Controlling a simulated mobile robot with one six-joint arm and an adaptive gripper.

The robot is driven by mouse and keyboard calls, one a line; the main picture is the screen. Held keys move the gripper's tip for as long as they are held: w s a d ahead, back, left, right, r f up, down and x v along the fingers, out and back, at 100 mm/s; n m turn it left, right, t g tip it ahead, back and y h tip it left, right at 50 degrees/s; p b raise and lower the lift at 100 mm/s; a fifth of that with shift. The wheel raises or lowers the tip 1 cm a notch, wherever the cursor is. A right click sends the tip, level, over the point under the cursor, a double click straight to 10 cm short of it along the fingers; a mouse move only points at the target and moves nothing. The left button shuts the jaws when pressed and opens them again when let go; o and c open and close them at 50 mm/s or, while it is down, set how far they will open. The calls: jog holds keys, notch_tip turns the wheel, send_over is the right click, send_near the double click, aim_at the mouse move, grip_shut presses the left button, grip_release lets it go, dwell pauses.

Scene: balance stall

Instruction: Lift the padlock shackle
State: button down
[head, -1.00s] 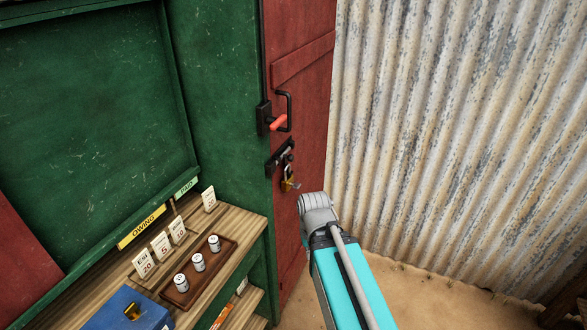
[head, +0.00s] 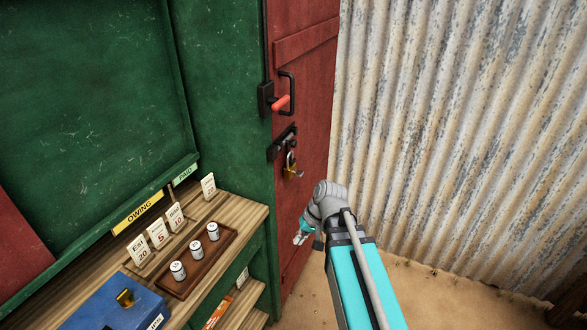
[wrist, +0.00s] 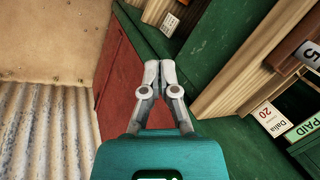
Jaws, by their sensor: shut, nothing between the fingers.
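The brass padlock (head: 291,171) hangs at the dark hasp (head: 283,143) on the red door, below the handle. Its shackle loops up at the hasp; the picture is too small to tell whether the shackle is open. A small brassy piece sticks out to the padlock's right. My gripper (head: 299,239) is below the padlock, in front of the lower red door, apart from it. In the wrist view, my gripper (wrist: 160,66) has its fingertips together with nothing between them. The padlock is not visible there.
A wooden counter (head: 240,209) at left bears price cards, a brown tray (head: 222,245) with three white cylinders, and a blue box (head: 92,310). A corrugated wall (head: 460,140) stands at right.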

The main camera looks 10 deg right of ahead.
jog(key=w+a+f+t+y+b, duration=0.2)
jog(key=w+y+b, duration=0.3)
jog(key=w+b, duration=0.1)
jog(key=m+t+y+b, duration=0.6)
jog(key=t+y+b, duration=0.5)
jog(key=b, duration=0.5)
send_near(291, 154)
jog(key=v, duration=0.6)
jog(key=shift+d, duration=0.2)
jog(key=shift+a+r, duration=0.1)
jog(key=p+x, duration=0.7)
jog(key=x, duration=0.5)
jog(key=shift+a, duration=0.1)
jog(key=shift+p+x, duration=0.35)
jog(key=shift+x, duration=0.55)
